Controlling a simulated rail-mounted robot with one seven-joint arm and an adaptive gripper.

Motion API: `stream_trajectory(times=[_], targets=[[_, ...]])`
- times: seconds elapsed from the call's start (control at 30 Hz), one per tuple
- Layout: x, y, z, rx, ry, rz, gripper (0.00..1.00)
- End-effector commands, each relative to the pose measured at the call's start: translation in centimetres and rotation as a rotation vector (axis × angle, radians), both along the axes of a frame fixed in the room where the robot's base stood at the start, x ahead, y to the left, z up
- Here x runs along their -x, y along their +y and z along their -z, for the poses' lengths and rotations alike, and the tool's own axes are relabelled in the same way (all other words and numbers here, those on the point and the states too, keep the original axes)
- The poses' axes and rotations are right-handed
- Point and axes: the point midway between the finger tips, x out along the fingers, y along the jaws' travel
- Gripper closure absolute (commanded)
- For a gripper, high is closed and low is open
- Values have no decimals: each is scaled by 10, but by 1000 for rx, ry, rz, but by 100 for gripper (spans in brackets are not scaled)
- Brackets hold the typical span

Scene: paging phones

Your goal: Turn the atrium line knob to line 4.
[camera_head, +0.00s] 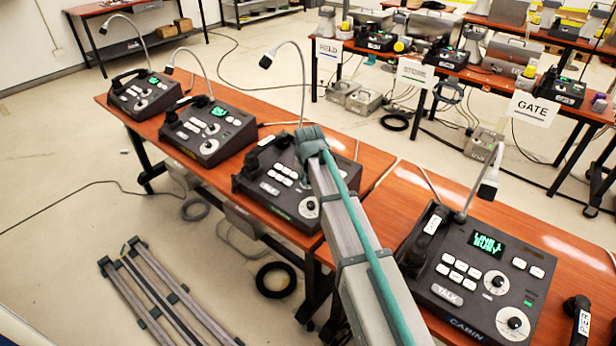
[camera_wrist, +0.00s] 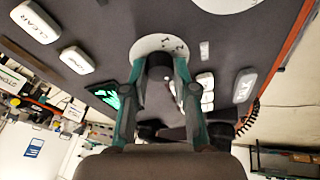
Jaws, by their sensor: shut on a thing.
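In the wrist view my gripper (camera_wrist: 160,75) has its two green-grey fingers on either side of a black knob (camera_wrist: 159,65), shut on it. The knob sits on a white round dial (camera_wrist: 149,45) with small dark marks; I cannot read its line setting. In the head view my arm reaches over the third dark console (camera_head: 264,186) from the left and hides its screen and upper dial, and the gripper tips are hidden there. That console's name label is too small to read. Its lower dial (camera_head: 307,208) shows beside my arm.
The CABIN console (camera_head: 460,305) stands to the right of my arm, its screen reading LINE 1 BUSY. Two more consoles (camera_head: 208,130) (camera_head: 145,95) stand to the left. Thin gooseneck microphones (camera_head: 300,75) rise near the consoles.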

Motion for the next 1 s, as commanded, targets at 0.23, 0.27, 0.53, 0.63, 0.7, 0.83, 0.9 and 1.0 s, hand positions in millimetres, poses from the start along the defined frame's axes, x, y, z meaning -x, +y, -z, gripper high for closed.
stream_trajectory(times=[0.23,0.27,0.53,0.63,0.7,0.83,0.9,1.0], targets=[[1,0,0,-1,2,1,48],[1,0,0,0,1,0,48],[0,0,-1,-1,1,0,48],[2,0,-5,-1,0,-1,48],[5,0,-11,-1,-2,-1,48],[13,-1,-29,-1,-2,-1,48],[18,-2,-42,-1,-2,-2,48],[25,-3,-61,-2,-2,-1,48]])
